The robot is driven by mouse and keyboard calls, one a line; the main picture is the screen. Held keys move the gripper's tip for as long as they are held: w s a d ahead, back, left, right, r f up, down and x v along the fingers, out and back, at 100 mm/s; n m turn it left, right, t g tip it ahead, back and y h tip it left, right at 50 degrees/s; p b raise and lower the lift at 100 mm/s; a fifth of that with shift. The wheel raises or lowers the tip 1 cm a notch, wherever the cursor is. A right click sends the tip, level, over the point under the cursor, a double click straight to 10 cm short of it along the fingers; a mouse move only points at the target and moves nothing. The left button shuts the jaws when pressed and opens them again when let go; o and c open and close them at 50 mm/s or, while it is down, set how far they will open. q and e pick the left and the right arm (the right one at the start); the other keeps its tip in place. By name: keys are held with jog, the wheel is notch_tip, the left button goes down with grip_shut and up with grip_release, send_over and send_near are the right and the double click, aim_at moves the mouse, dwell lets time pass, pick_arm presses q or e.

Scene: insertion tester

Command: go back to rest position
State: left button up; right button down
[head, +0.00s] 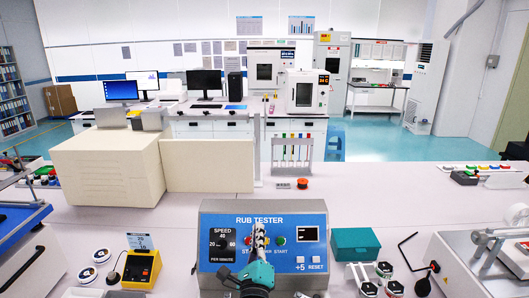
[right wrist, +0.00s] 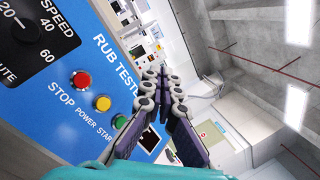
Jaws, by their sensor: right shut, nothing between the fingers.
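My right gripper (head: 259,232) is in front of the blue rub tester panel (head: 226,226) in the head view, pointing away from me over the panel. In the right wrist view my right gripper (right wrist: 164,75) has its fingers together with nothing between them. The panel (right wrist: 85,105) fills the left of that view, with a red stop button (right wrist: 81,79), a yellow power button (right wrist: 103,103) and a green start button (right wrist: 119,121). The gripper hides part of the button row in the head view. Whether it touches the panel I cannot tell. My left gripper is not in view.
A teal box (head: 354,243) stands right of the panel, with small metal weights (head: 384,270) before it. A yellow device (head: 141,267) stands to the left. A beige box (head: 106,170) is at the back left.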

jog(key=s+d+f+n+g, duration=0.7)
jog(key=s+d+n, duration=0.3)
jog(key=n, duration=0.3)
jog(key=s+d+f+n+g, duration=0.6)
jog(key=s+d+f+n, duration=0.2)
jog(key=s+n, duration=0.5)
jog(key=shift+s+d+f+g+y, duration=0.3)
jog(key=shift+d+g+y, duration=0.1)
jog(key=shift+d, duration=0.5)
